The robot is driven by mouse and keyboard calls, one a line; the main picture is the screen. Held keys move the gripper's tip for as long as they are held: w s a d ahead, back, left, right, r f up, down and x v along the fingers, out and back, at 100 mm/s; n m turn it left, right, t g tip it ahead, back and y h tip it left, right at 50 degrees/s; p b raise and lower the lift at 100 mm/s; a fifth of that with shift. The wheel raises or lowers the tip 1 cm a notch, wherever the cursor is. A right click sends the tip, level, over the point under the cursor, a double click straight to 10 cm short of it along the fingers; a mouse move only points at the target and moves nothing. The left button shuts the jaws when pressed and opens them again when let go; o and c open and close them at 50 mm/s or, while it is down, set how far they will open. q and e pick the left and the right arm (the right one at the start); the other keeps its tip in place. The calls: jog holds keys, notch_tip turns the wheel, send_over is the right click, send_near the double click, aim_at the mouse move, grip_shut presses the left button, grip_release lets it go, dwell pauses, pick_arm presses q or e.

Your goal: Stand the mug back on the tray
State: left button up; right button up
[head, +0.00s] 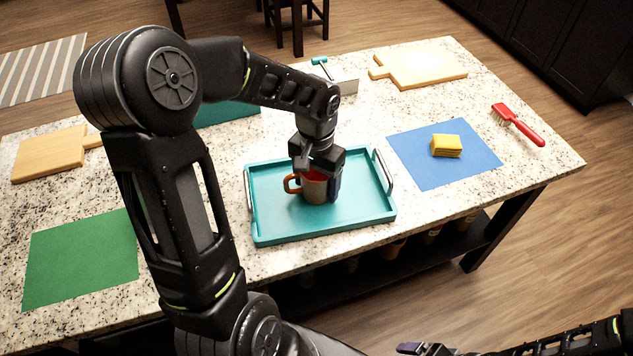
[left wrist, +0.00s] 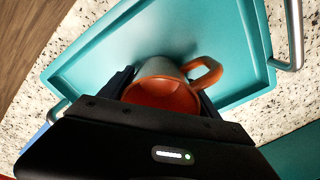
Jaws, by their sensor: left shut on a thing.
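The mug (head: 314,192) is grey outside with an orange inside and an orange handle. It is upright within the rim of the teal tray (head: 270,232), and I cannot tell whether its base touches the tray floor. My left gripper (head: 320,178) comes down from above and is shut on the mug, with the handle pointing left. In the left wrist view the mug (left wrist: 166,92) sits between the fingers over the tray (left wrist: 105,60). Part of my right gripper (head: 425,348) shows at the bottom edge, and its jaws are unclear.
A blue mat (head: 415,165) with a yellow sponge (head: 446,146) lies right of the tray. A red brush (head: 518,124) and cutting boards (head: 425,66) (head: 48,154) lie farther out. A green mat (head: 80,258) is at left. The tray floor around the mug is clear.

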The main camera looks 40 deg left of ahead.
pick_arm(q)
jog(key=shift+f, duration=0.1)
jog(key=o, duration=1.8)
jog(key=shift+o, duration=0.2)
jog(key=shift+r, duration=0.2)
notch_tip(320, 180, up, 12)
